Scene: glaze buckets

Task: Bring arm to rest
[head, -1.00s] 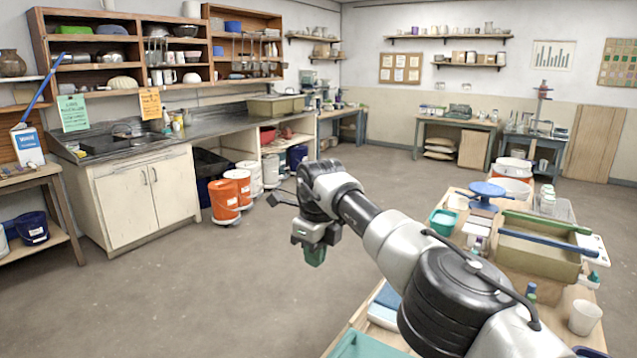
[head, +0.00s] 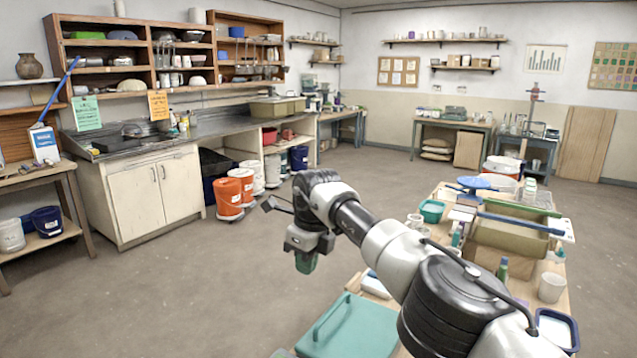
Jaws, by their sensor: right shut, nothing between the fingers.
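My right arm comes in from the lower right and reaches out over the open floor to the left of the work table. My right gripper (head: 305,262) hangs at its end, pointing down, with green at its tip. It is shut and holds nothing. It is clear of the table and touches nothing that I can see. My left gripper is not in view.
The work table (head: 556,305) on the right carries a teal lidded container (head: 350,328), an olive basin (head: 500,236), a blue disc (head: 478,183) and cups. Orange buckets (head: 228,196) stand by the sink cabinet (head: 150,195). The floor (head: 200,290) between is clear.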

